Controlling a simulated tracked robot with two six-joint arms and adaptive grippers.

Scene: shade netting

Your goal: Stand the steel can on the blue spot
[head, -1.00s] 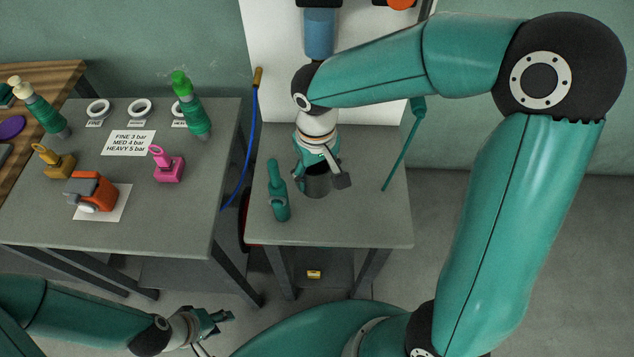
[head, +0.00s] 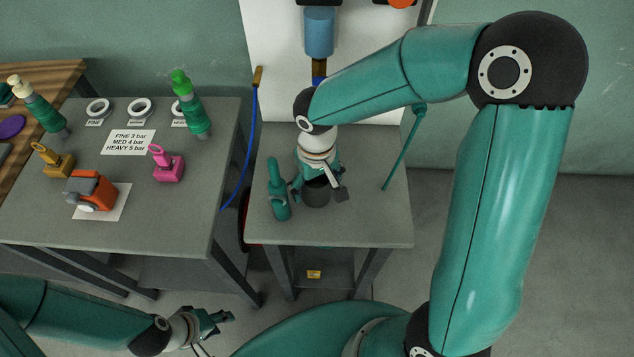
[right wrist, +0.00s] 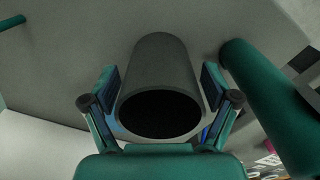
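The steel can (head: 316,194) is a dark grey cylinder at the small table in the middle of the head view. In the right wrist view the can (right wrist: 160,62) lies between the fingers, its dark open mouth facing the camera. Whether the can's base touches the table is hard to tell.
A teal bottle (head: 277,192) stands close left of the can. The small table (head: 370,225) is clear in front and to the right. A teal rod (head: 403,150) is at its right. The left table (head: 150,225) holds fittings, rings and an orange device.

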